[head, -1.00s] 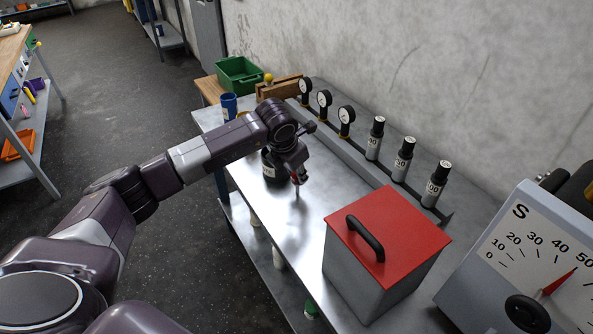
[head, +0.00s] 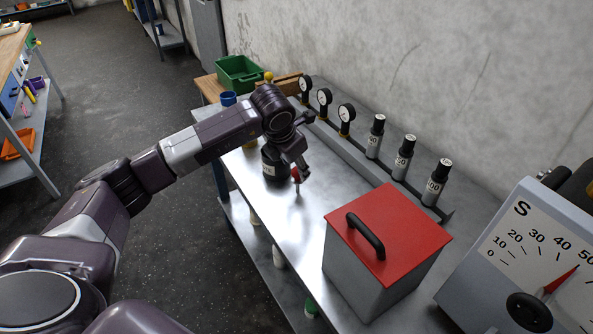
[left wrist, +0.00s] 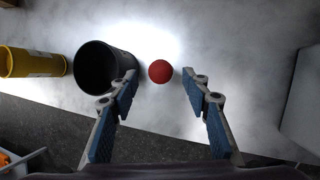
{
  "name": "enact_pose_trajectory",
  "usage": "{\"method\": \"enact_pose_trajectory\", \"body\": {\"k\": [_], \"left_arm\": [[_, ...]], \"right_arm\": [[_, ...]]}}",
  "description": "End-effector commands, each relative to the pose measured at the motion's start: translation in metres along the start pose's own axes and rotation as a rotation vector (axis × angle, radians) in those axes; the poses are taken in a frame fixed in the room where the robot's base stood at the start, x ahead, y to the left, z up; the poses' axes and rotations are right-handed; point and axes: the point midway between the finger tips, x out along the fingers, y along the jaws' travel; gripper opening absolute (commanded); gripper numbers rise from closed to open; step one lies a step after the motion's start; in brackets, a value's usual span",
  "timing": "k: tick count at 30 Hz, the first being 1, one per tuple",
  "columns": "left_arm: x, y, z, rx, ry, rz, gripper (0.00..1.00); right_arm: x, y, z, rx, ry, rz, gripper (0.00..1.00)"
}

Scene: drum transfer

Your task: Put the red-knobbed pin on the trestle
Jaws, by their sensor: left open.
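The red-knobbed pin (head: 297,186) stands upright on the metal bench, its thin shaft under the red knob. My left gripper (head: 301,170) is over it, open. In the left wrist view, the round red knob (left wrist: 160,71) lies between the open fingertips (left wrist: 160,78), with a gap on each side. The shaft is hidden under the knob there. A wooden piece (head: 288,84) at the bench's far end may be the trestle; my arm hides part of it. My right gripper is not in view.
A black cup (left wrist: 100,70) stands just left of the knob, close to one finger. A yellow cylinder (left wrist: 30,62) is farther left. A red-lidded box (head: 385,235) stands nearer on the bench (head: 290,235).

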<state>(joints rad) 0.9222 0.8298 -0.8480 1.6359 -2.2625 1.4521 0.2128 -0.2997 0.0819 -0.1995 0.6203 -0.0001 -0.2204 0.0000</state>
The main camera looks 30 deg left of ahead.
Motion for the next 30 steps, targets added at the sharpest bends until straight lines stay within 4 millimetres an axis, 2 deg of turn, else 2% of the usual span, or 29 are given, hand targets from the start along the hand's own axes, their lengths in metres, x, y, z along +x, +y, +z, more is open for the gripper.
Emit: {"method": "enact_pose_trajectory", "body": {"k": [6,12,18,30], "left_arm": [[-0.049,0.001,0.001,0.0,-0.005,0.002,0.43],[-0.078,0.0,0.0,0.0,-0.002,0.0,0.43],[-0.088,0.0,0.0,0.0,0.0,0.001,0.43],[-0.088,0.0,0.0,0.0,0.001,0.0,0.43]], "right_arm": [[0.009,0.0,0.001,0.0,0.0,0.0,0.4],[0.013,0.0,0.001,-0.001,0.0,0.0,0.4],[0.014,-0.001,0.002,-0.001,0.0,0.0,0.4],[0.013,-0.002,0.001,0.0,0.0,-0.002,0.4]]}}
